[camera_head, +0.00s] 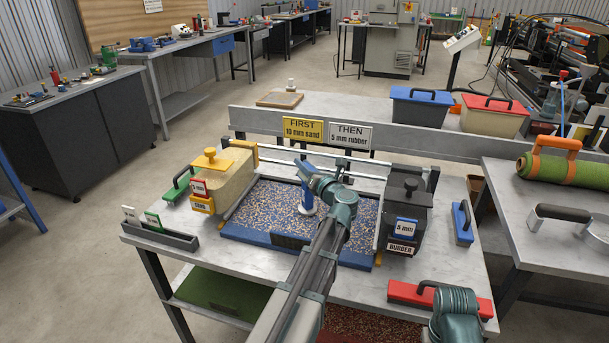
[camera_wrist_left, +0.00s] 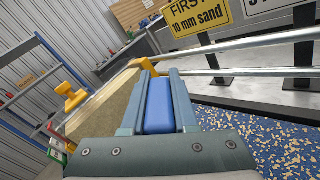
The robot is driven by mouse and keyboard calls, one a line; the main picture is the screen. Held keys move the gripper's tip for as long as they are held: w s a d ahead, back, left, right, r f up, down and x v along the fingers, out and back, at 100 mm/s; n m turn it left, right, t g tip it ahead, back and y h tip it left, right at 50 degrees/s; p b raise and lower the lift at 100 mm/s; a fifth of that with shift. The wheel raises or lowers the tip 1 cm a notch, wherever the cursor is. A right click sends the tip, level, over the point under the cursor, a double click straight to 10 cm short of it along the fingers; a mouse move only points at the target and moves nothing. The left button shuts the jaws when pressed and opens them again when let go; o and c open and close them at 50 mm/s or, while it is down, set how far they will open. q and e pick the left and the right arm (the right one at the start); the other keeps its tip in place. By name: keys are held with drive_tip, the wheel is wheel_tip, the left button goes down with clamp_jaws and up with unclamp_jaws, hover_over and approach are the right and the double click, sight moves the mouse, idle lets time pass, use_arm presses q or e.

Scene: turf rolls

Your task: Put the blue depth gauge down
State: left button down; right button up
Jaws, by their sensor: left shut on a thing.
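My left gripper (camera_head: 304,174) reaches over the speckled tray (camera_head: 252,236) on the middle table. It is shut on the blue depth gauge (camera_head: 307,199), whose blue part hangs down to a pale foot over the speckled filling. I cannot tell whether the foot touches the filling. In the left wrist view the blue gauge (camera_wrist_left: 159,105) sits squarely between the two grey-blue fingers. My right arm shows only in part at the lower right, and its gripper is not in view.
A yellow sand box (camera_head: 234,182) stands left of the tray, and a dark rubber box (camera_head: 404,214) right of it. Metal rails (camera_head: 290,152) run behind. A grey card holder (camera_head: 160,234), a blue handled block (camera_head: 462,222) and a red handled tool (camera_head: 410,293) lie around.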

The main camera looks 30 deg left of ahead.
use_arm(q)
drive_tip(key=shift+f, duration=0.4)
use_arm(e)
drive_tip(key=shift+f, duration=0.4)
use_arm(q)
drive_tip(key=shift+f, duration=0.1)
drive_tip(key=c, duration=0.7)
unclamp_jaws()
use_arm(e)
drive_tip(key=shift+f, duration=0.15)
use_arm(q)
drive_tip(key=shift+r, duration=0.3)
drive_tip(key=v, duration=1.2)
drive_tip(key=shift+d+f, duration=0.1)
drive_tip(key=shift+f, duration=0.05)
use_arm(e)
drive_tip(key=shift+r, duration=0.2)
